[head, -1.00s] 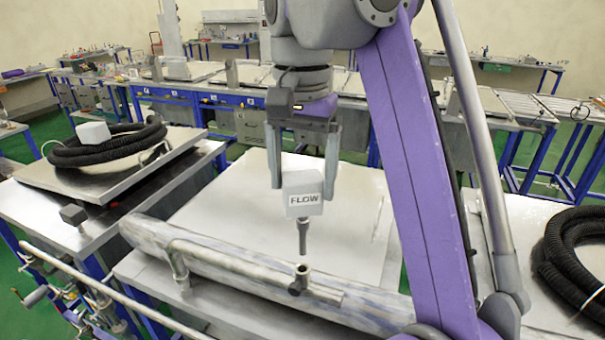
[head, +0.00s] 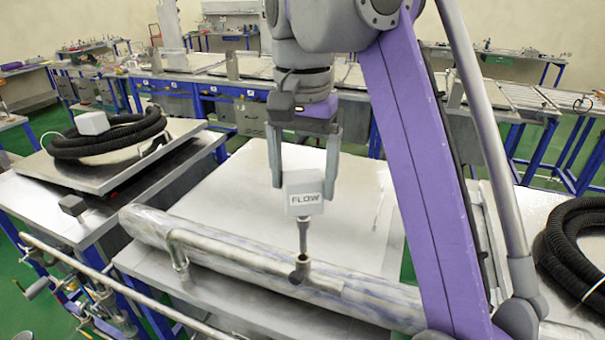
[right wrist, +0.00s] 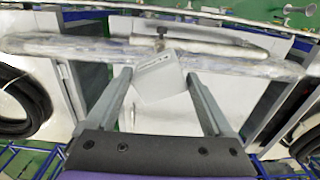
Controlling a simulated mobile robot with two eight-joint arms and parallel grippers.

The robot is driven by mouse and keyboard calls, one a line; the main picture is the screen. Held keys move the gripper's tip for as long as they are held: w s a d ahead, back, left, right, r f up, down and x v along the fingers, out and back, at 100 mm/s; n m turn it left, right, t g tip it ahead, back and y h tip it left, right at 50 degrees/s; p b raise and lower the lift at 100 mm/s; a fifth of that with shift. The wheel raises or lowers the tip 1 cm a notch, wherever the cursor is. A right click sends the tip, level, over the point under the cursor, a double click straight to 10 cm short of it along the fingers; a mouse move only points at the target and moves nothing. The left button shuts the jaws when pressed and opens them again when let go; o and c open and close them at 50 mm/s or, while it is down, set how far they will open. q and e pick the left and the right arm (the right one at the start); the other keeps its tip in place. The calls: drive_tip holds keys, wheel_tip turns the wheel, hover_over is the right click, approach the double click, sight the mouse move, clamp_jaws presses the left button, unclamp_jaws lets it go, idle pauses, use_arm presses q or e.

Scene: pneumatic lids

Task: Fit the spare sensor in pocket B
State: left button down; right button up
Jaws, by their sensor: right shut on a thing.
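A light grey sensor box (head: 304,190) marked FLOW, with a thin dark stem (head: 303,237) below it, is in my right gripper (head: 302,180). The gripper is shut on the box, one finger on each side. In the right wrist view the box (right wrist: 160,78) looks turned between the fingers (right wrist: 158,85). No pocket letter is readable. My left gripper is not in view.
A small white box (head: 92,123) and a black hose coil (head: 105,142) are on the left bench. Another coil (head: 575,250) lies right.

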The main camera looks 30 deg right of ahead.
sight(302, 202)
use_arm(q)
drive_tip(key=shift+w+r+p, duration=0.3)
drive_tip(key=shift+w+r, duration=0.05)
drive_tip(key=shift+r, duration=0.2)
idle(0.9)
